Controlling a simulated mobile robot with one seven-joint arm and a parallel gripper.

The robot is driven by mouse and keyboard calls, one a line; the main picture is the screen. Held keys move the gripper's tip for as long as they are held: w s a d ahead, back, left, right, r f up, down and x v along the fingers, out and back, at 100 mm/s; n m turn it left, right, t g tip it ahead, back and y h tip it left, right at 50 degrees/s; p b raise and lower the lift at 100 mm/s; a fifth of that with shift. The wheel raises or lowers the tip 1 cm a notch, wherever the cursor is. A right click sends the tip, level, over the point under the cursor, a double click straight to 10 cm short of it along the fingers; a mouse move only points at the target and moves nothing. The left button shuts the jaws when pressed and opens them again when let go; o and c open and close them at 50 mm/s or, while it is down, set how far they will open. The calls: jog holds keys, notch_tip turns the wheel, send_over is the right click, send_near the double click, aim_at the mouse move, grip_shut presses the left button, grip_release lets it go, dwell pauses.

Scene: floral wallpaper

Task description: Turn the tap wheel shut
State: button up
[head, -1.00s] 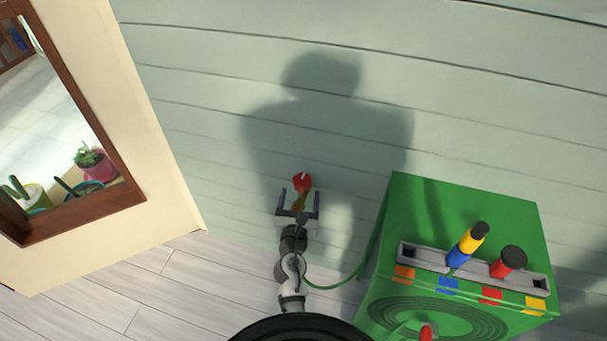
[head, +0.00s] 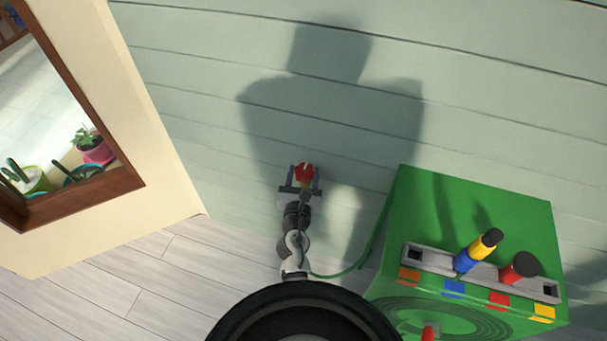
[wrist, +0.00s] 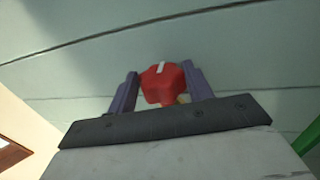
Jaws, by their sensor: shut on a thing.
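The red tap wheel (head: 304,173) is on the pale green plank wall, low down, left of the green cabinet. It has a white mark on its face, seen in the wrist view (wrist: 163,82). My gripper (head: 303,180) is at the wheel, with one purple finger on each side of it. In the wrist view my gripper (wrist: 161,88) has the wheel between its fingers and is shut on it. Most of the brass tap body behind the wheel is hidden.
A green cabinet (head: 480,215) with a grey tool rail (head: 415,255) stands to the right. A green hose (head: 376,238) runs beside it. A cream wall with a wood-framed window (head: 133,180) is on the left. Grey floorboards (head: 110,280) are clear.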

jog(key=shift+c, duration=1.2)
